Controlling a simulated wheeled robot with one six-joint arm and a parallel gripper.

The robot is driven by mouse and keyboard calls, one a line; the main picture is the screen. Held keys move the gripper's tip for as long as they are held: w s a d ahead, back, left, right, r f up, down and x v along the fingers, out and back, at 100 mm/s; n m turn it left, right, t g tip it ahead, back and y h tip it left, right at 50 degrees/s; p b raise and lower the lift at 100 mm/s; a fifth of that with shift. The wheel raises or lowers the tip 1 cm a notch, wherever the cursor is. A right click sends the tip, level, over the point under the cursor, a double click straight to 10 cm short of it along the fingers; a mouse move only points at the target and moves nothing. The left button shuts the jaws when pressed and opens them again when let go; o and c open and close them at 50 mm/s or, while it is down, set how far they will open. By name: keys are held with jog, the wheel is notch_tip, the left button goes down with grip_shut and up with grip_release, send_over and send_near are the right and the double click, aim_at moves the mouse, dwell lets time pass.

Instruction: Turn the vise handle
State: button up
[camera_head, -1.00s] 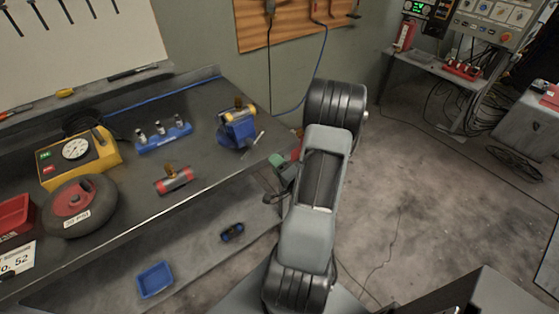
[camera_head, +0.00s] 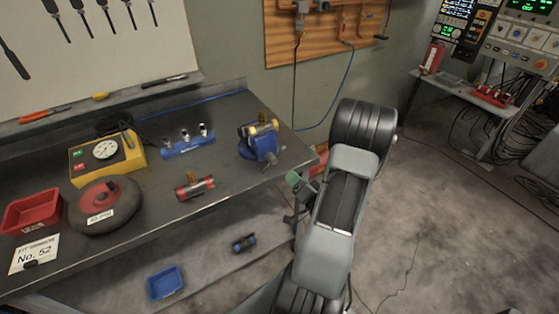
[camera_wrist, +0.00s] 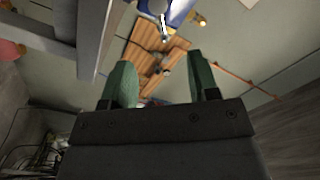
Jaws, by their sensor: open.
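The blue vise (camera_head: 258,146) stands at the right end of the dark workbench, with a yellow-ended cylinder in its jaws. Its metal handle (camera_head: 273,160) sticks out at the front right of the vise. In the wrist view the vise (camera_wrist: 180,10) shows at the top edge, cut off, with the thin metal handle (camera_wrist: 164,28) hanging down from it. My gripper has green fingers (camera_wrist: 163,88) that stand apart with nothing between them. In the head view my gripper (camera_head: 297,184) is partly hidden by my arm, beside the bench's right end, lower than the vise and apart from it.
On the bench (camera_head: 226,172) are a red-ended cylinder (camera_head: 195,187), a blue socket holder (camera_head: 188,147), a yellow gauge box (camera_head: 108,158), a small wheel (camera_head: 104,207) and a red tray (camera_head: 32,211). A blue tray (camera_head: 165,282) lies on the lower shelf. The floor at right is mostly clear.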

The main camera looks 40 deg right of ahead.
aim_at(277, 158)
jog(key=w, duration=0.4)
jog(key=w+d, duration=0.1)
jog(key=w, duration=0.4)
jog(key=w+p, duration=0.1)
jog(key=w, duration=0.3)
jog(key=shift+w+d, duration=0.3)
jog(key=shift+d, duration=0.1)
jog(key=c, duration=0.9)
